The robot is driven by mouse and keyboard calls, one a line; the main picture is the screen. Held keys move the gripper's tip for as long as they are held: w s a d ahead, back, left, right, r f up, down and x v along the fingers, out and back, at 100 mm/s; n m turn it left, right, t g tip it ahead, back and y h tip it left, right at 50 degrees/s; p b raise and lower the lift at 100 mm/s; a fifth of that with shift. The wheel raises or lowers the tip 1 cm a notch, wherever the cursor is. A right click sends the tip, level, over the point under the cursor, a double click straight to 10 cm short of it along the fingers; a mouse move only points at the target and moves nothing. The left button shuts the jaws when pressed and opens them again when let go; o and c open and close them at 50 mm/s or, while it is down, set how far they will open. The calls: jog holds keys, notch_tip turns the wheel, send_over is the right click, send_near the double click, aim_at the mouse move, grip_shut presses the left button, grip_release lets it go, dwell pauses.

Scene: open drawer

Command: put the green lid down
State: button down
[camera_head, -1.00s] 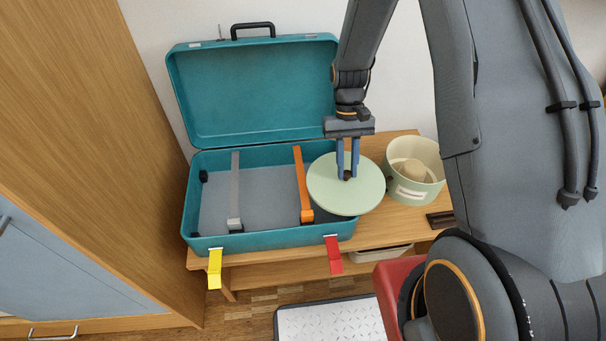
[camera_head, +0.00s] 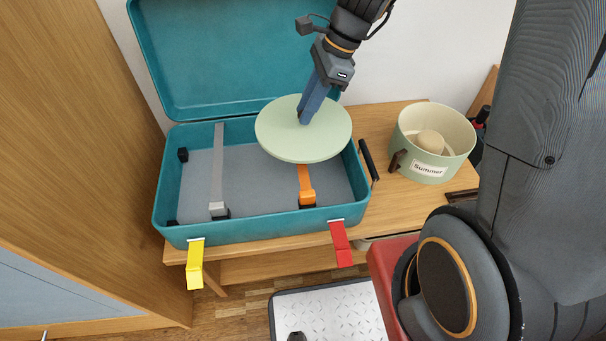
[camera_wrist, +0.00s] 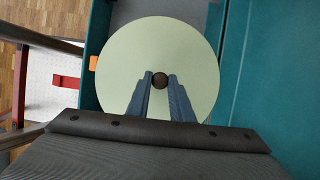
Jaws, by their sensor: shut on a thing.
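The green lid (camera_head: 318,140) is a pale round disc with a small dark knob at its centre. My gripper (camera_head: 303,118) is shut on that knob and holds the lid over the right part of the open teal case (camera_head: 262,230). In the wrist view the lid (camera_wrist: 150,50) fills the middle, with the gripper fingers (camera_wrist: 160,84) on both sides of the knob. The lid hides part of the orange strap (camera_head: 307,184) and the case's back right inside. The gap between the lid and the case floor is hard to judge.
A round pale green box (camera_head: 403,160) labelled "Summer", with a ball-like beige thing inside, stands open on the wooden bench (camera_head: 385,205) to the right. A grey strap (camera_head: 218,170) crosses the case. Yellow (camera_head: 195,268) and red (camera_head: 341,245) latches hang at its front.

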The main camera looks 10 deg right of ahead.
notch_tip(320, 180, down, 18)
jog(key=b, duration=0.5)
jog(key=c, duration=1.6)
grip_release()
jog(key=shift+o, duration=0.2)
